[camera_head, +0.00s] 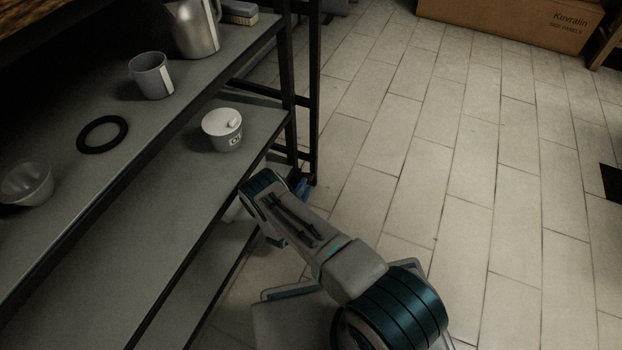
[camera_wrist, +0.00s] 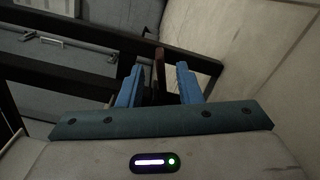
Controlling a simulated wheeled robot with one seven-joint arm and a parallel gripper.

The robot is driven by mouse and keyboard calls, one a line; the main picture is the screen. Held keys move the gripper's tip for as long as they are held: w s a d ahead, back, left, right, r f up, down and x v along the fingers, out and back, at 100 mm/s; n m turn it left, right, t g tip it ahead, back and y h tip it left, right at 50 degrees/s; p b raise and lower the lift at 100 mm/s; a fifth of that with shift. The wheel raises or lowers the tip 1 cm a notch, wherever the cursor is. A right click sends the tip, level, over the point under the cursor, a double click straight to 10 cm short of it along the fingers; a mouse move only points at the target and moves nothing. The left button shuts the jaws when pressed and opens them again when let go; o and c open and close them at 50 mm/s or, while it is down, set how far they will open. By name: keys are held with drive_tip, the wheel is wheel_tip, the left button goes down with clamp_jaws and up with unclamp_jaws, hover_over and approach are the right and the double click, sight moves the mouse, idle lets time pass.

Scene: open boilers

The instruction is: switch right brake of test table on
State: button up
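The test table (camera_head: 283,75) is a dark-framed shelf unit on the left in the head view. Its right leg (camera_head: 314,100) runs down to a small dark caster (camera_head: 313,180) near the floor. My gripper (camera_head: 303,187) is low beside that caster, mostly hidden behind my arm, with a bit of blue finger showing. In the wrist view my gripper (camera_wrist: 160,68) has its two blue fingers spread apart. A narrow brown upright part (camera_wrist: 158,70) shows between them, perhaps the caster or its brake; I cannot tell whether the fingers touch it. The brake's setting is not visible.
A cardboard box (camera_head: 510,22) lies at the back. The tiled floor (camera_head: 470,170) to the right is mostly clear.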

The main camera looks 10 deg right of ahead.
sight(311, 175)
drive_tip(key=b+x, duration=0.1)
drive_tip(key=x, duration=0.5)
drive_tip(key=shift+b, duration=0.3)
clamp_jaws()
